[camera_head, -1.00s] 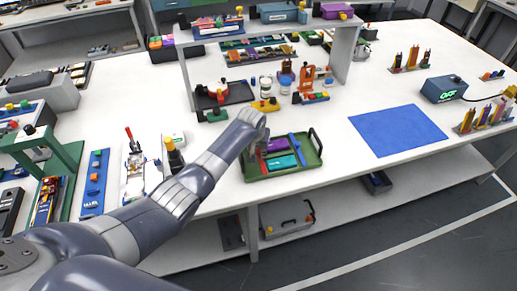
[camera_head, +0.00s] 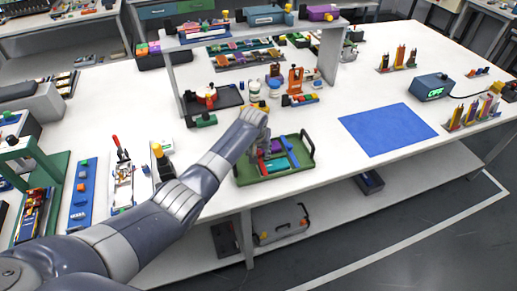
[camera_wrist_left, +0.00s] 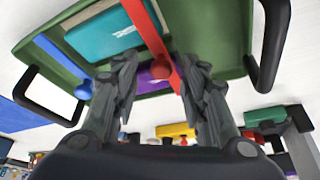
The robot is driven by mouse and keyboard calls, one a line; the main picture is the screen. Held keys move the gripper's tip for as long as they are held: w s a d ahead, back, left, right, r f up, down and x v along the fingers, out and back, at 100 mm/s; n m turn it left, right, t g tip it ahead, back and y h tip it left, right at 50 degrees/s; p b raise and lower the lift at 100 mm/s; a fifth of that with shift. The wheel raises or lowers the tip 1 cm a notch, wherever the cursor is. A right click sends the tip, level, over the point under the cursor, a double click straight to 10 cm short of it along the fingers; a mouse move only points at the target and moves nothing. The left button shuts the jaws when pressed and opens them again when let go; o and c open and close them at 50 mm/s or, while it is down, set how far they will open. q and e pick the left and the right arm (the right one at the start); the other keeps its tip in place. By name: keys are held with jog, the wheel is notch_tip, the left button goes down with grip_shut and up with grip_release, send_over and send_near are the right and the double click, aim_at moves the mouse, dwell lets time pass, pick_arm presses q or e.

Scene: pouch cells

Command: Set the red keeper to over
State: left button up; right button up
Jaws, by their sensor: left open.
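A green tray (camera_head: 248,179) with black end handles sits near the table's front edge. The red keeper (camera_wrist_left: 147,30) is a red bar with a round red knob (camera_wrist_left: 161,70); in the wrist view it crosses the tray over or beside a teal pouch cell (camera_wrist_left: 95,36) and a purple one (camera_wrist_left: 147,78). A blue bar (camera_wrist_left: 52,52) with a blue knob lies to the left of the teal cell. My left gripper (camera_wrist_left: 158,92) is open, its fingers on either side of the red knob, with visible gaps. In the head view my left gripper (camera_head: 263,146) points down over the tray, partly hiding the red keeper.
A blue mat (camera_head: 388,130) lies to the right of the tray. Bottles, small blocks and a dark tray (camera_head: 228,97) stand behind it under a shelf. A yellow-topped item (camera_head: 160,160) and a blue strip (camera_head: 82,193) are to the left. The white table between tray and mat is clear.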

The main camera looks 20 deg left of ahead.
pick_arm(q)
jog(key=v, duration=1.2)
dwell(0.3)
